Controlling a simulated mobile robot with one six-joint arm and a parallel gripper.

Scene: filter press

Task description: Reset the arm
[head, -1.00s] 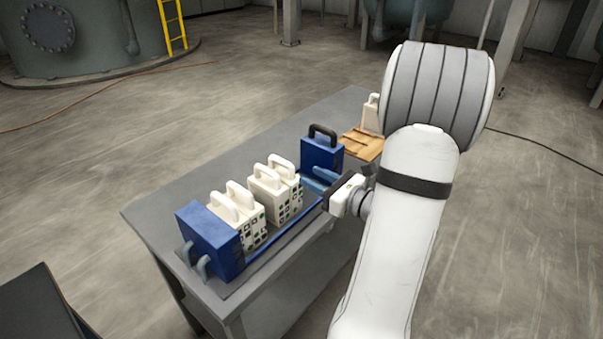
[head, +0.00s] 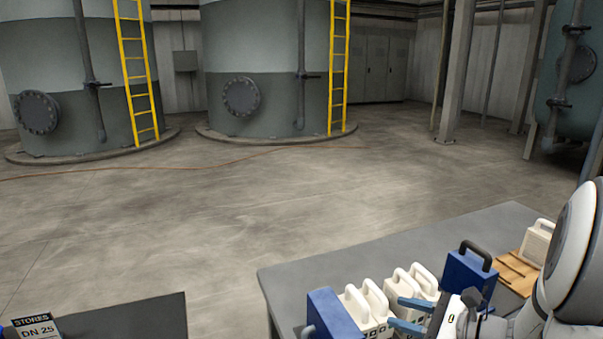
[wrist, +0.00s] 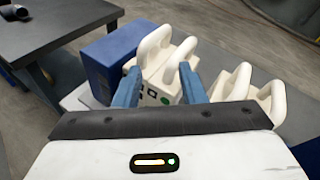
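My gripper (head: 408,315) is at the lower right of the head view, with its two blue fingers apart and pointing left. In the wrist view the fingers (wrist: 160,88) are also spread, with nothing visibly clamped between them. White plates with loop handles (wrist: 165,62) show beyond and between the fingertips. In the head view, white plates (head: 368,308) stand beside the blue end block (head: 332,315), and more white plates (head: 412,280) stand behind the fingers. I cannot tell the exact gap between fingers and plates. My arm covers part of the press.
The press stands on a grey table (head: 400,247). A blue block with a black handle (head: 468,272), a wooden board (head: 517,272) and another white plate (head: 537,243) are to the right. A dark table with a STORES sign (head: 37,328) is lower left. Open floor lies behind.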

